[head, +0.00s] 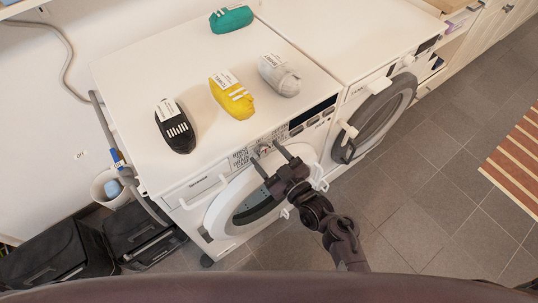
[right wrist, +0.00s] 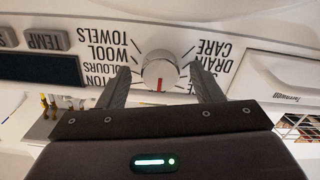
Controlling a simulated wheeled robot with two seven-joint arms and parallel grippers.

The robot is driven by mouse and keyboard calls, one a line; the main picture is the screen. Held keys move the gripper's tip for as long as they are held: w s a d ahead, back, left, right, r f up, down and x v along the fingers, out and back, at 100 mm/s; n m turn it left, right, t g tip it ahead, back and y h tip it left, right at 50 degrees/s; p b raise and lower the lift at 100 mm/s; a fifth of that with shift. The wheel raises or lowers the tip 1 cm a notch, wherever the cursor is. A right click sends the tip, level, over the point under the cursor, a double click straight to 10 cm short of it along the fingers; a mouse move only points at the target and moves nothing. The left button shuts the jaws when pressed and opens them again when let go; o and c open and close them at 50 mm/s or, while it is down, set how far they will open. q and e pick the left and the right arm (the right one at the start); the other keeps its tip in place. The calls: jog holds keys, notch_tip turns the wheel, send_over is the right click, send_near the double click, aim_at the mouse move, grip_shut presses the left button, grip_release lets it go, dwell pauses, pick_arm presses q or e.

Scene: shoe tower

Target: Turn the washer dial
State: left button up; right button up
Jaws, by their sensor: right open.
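The washer dial (right wrist: 160,72) is a round silver knob with a red mark, on the white front panel, ringed by printed words such as WOOL, TOWELS and DRAIN. My right gripper (right wrist: 163,82) is open, with one finger on each side of the dial. Gaps show between the fingers and the knob in the right wrist view. In the head view my right gripper (head: 267,157) reaches the front panel of the near washer (head: 140,91), and the dial is small between the fingertips. My left gripper is not in view.
Black (head: 175,126), yellow (head: 232,97), grey (head: 279,75) and green (head: 231,19) shoe-like items lie on the machine tops. The near washer's round door (head: 245,205) is below my right gripper. A second machine's door (head: 383,115) stands to the right. Dark bags (head: 60,250) lie at lower left.

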jog(key=c, duration=1)
